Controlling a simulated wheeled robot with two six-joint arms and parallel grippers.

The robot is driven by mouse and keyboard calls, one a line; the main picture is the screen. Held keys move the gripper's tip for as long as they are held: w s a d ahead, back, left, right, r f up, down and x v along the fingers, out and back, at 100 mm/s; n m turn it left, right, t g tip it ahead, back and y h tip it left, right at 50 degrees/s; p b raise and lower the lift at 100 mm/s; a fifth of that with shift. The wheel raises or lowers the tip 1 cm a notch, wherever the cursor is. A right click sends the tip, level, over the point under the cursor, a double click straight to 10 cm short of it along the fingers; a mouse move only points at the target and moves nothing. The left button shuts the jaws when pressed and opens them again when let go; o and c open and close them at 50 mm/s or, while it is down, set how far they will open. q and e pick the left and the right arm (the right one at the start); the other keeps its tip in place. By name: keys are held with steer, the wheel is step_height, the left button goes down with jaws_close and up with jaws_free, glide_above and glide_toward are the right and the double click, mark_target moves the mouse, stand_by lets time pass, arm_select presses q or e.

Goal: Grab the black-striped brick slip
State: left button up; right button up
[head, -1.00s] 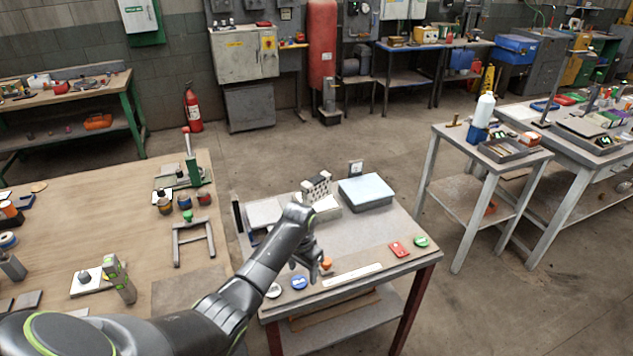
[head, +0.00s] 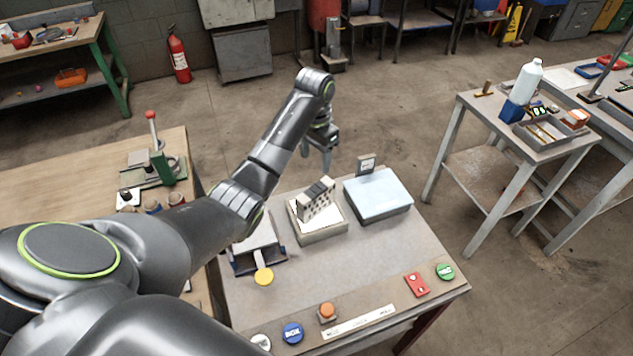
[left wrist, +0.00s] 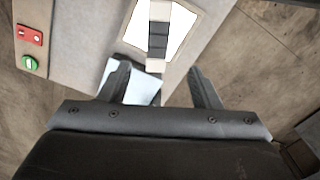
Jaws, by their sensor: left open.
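The black-striped brick slip (head: 317,200) is a pale, upright piece with holes in its side and a dark band on top. It stands in a shallow pale tray (head: 322,233) on the grey table. The left wrist view shows it from above as a narrow strip with dark bands (left wrist: 158,40), beyond the fingertips. My left gripper (head: 317,162) is open and empty, raised behind the slip and apart from it. Its two fingers also show in the left wrist view (left wrist: 161,88), spread apart. My right gripper is not in view.
A light-blue-topped box (head: 378,193) stands right of the tray, with a small upright sign (head: 366,165) behind it. Buttons, including an orange one (head: 327,311), line the front edge. The table middle is clear.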

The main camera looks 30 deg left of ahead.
mark_target(315, 190)
arm_select(q)
steer(key=f+b, duration=0.1)
steer(key=s+f+b, duration=0.1)
steer(key=f+b, duration=0.1)
steer(key=shift+d+b, duration=0.2)
steer(key=shift+b, duration=0.1)
steer(key=f+b, duration=0.4)
steer(key=f, duration=0.1)
steer(key=shift+w+f, duration=0.2)
step_height(315, 190, down, 3)
steer(key=shift+r, duration=0.1)
steer(key=shift+a+f, duration=0.1)
steer(key=shift+f, duration=0.4)
steer(key=shift+f+p, duration=0.65)
steer(key=shift+f, duration=1.75)
steer(key=shift+r, duration=0.1)
jaws_close()
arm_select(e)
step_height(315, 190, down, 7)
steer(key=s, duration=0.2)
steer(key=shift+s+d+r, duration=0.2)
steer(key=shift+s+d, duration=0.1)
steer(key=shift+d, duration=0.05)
